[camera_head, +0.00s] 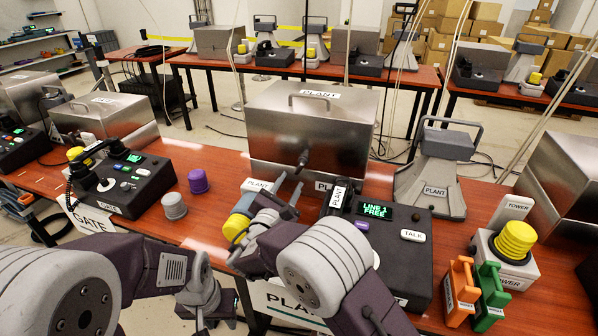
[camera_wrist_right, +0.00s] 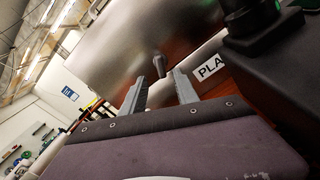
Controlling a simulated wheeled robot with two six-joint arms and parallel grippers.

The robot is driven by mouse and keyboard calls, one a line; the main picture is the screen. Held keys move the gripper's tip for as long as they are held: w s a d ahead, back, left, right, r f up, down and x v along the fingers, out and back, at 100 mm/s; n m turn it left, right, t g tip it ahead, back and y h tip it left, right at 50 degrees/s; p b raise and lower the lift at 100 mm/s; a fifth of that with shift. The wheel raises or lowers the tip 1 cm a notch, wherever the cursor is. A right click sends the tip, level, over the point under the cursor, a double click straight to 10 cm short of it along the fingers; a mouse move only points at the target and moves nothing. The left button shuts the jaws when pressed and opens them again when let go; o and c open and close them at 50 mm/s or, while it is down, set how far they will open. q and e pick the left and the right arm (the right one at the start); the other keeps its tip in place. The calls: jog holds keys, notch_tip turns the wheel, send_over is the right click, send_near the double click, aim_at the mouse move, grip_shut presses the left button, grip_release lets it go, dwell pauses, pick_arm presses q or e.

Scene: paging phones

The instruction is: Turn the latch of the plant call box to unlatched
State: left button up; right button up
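The plant call box (camera_head: 315,118) is a metal box with a top handle and PLANT labels, standing on the red table in the head view. Its latch (camera_head: 302,160) is a small dark handle low on the front face. The latch also shows in the right wrist view (camera_wrist_right: 159,64), ahead of and between the fingertips. My right gripper (camera_head: 288,188) is open just in front of the latch; its two fingers (camera_wrist_right: 160,86) are apart with nothing between them, and I cannot tell whether either touches the latch. My left gripper (camera_head: 200,312) is low at the bottom left, its fingers mostly hidden.
A black phone console (camera_head: 415,265) with a green LINE 1 FREE screen stands right of my right gripper. A yellow-capped beacon (camera_head: 237,226) is close on its left. Purple (camera_head: 198,180) and grey (camera_head: 174,205) knobs stand left of it. A grey horn stand (camera_head: 437,180) is beside the box.

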aim_at(298, 171)
jog(key=x, duration=0.7)
jog(key=shift+w+d+f, duration=0.15)
jog(key=shift+w, duration=0.2)
grip_shut()
